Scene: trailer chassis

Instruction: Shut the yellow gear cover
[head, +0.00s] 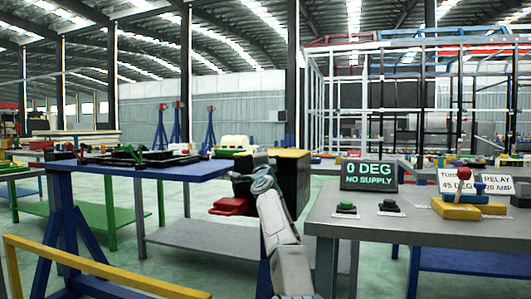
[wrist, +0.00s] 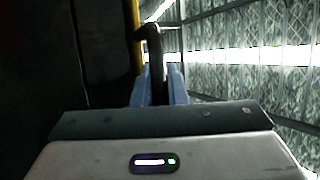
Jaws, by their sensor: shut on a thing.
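A black box (head: 293,185) with a yellow top (head: 291,153), which looks like the yellow gear cover, stands behind my arm in the head view. My gripper (head: 262,158) is at its left side, and my arm hides part of it. In the wrist view my gripper (wrist: 157,85) has its two blue fingers closed on a black hooked handle (wrist: 153,48). A yellow edge (wrist: 136,18) runs beside the handle, along a dark panel (wrist: 85,60) that fills the left. How far the cover stands open cannot be told.
A blue-topped table (head: 180,172) with dark parts stands left of the box. A grey bench (head: 420,221) at right holds a "0 DEG NO SUPPLY" sign (head: 369,176), green and black buttons and a yellow block (head: 448,211). A red object (head: 229,206) sits low, left of my arm.

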